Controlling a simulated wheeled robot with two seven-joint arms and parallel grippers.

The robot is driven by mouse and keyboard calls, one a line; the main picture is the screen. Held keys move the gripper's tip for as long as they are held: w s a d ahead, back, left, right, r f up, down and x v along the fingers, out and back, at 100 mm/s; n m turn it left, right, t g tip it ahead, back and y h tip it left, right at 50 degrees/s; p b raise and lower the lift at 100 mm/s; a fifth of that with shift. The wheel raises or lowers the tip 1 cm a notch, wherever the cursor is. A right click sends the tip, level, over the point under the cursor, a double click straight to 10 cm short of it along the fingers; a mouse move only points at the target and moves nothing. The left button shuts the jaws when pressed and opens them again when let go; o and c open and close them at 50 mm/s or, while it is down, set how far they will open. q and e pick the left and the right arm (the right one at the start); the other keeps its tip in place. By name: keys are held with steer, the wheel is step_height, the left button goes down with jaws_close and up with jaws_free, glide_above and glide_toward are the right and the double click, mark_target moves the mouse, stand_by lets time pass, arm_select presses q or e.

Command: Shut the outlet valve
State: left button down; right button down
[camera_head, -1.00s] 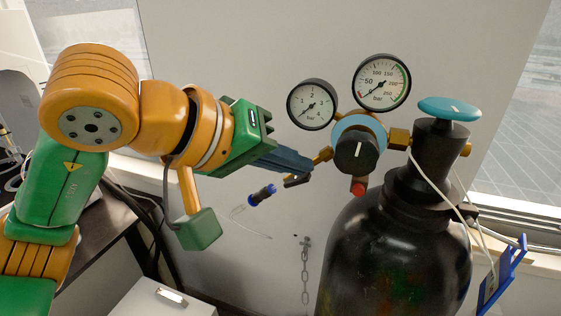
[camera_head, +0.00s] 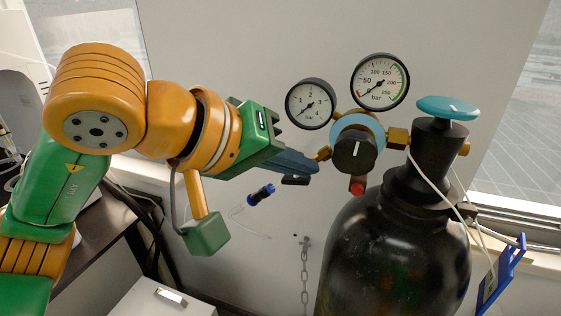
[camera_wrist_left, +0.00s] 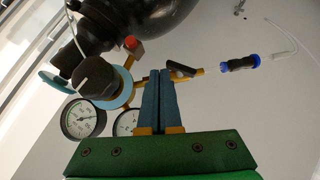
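The outlet valve's small black lever (camera_head: 295,180) sits at the left end of the brass outlet (camera_head: 322,154) of the gas regulator. The left wrist view shows the lever (camera_wrist_left: 181,69) lying across the brass pipe (camera_wrist_left: 197,72), just right of my fingertips. My left gripper (camera_head: 313,167) reaches in from the left; its blue fingers partly hide the outlet. In the left wrist view the fingers (camera_wrist_left: 160,73) lie side by side with nothing visible between them. They are very close to the lever; I cannot tell if they touch it. My right gripper is not in view.
The regulator has a black knob (camera_head: 355,151) and two gauges (camera_head: 310,104) (camera_head: 380,82). It joins a black cylinder (camera_head: 395,250) topped by a teal handwheel (camera_head: 447,108). A blue-and-black hose connector (camera_head: 260,195) is below the gripper. A chain (camera_head: 305,275) hangs on the wall.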

arm_select(q)
steer(key=shift+s+d+f+m+y, duration=0.2)
steer(key=shift+d+f+m+y, duration=0.15)
steer(key=shift+d+y, duration=0.35)
stand_by(1.2)
